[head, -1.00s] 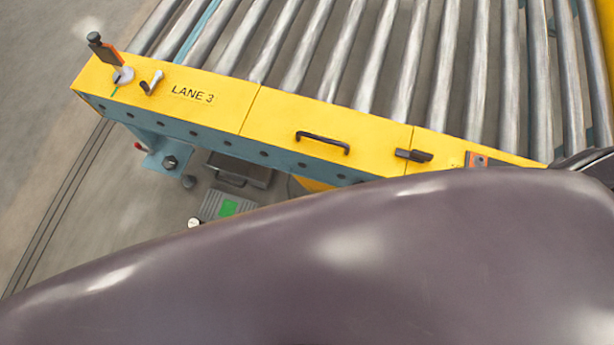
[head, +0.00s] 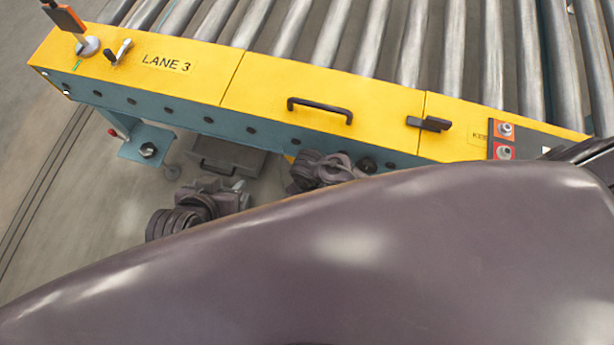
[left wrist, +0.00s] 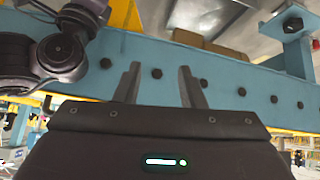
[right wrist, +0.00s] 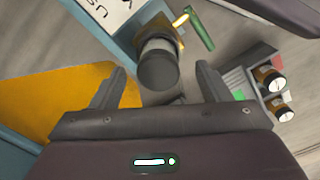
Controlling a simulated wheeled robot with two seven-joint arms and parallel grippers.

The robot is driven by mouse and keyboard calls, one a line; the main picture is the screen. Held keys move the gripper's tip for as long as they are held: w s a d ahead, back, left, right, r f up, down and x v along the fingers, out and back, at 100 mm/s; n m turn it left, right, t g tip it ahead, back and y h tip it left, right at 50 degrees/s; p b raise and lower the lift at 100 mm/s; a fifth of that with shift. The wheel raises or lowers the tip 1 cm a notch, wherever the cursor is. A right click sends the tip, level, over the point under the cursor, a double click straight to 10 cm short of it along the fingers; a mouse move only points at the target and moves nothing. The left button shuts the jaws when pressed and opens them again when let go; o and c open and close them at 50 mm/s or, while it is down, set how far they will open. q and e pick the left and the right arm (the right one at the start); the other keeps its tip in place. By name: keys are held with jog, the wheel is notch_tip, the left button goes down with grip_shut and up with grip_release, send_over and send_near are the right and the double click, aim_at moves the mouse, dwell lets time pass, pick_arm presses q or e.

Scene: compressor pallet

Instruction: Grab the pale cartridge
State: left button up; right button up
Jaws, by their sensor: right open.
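No object is clearly recognisable as the pale cartridge. In the right wrist view a short cylinder (right wrist: 158,64) with a grey-white band and a dark round end stands beyond the gap between my right fingers; I cannot tell whether it is the cartridge. My right gripper (right wrist: 160,72) is open, with no visible grip on it. My left gripper (left wrist: 160,72) has its fingers apart and empty, in front of a blue bolted beam (left wrist: 225,75). In the head view my dark arm parts show below the conveyor; the fingertips are not clear there.
The yellow LANE 3 conveyor rail (head: 300,85) with a black handle (head: 320,108) crosses the head view, with rollers behind. A grey case (head: 225,158) lies below it. My dark body hides the lower head view.

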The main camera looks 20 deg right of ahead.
notch_tip(320, 180, down, 3)
jog(key=shift+w+r+b, duration=0.1)
jog(key=shift+w+b, duration=0.05)
jog(key=shift+b, duration=0.65)
notch_tip(320, 180, down, 2)
jog(key=shift+d+f+b, duration=0.1)
jog(key=shift+b, duration=0.5)
pick_arm(q)
jog(key=w+r+t+h, duration=0.2)
jog(key=w+r+t, duration=0.3)
jog(key=r, duration=0.5)
jog(key=w+d+r+t+h, duration=0.1)
jog(key=w+r+t, duration=0.3)
jog(key=r, duration=0.6)
jog(key=shift+w+d+r+t+h, duration=0.35)
jog(key=shift+t+h, duration=0.25)
jog(key=shift+t, duration=0.5)
jog(key=shift+f, duration=0.1)
pick_arm(e)
jog(key=c, duration=1.1)
jog(key=shift+o, duration=0.2)
pick_arm(q)
jog(key=shift+f, duration=0.1)
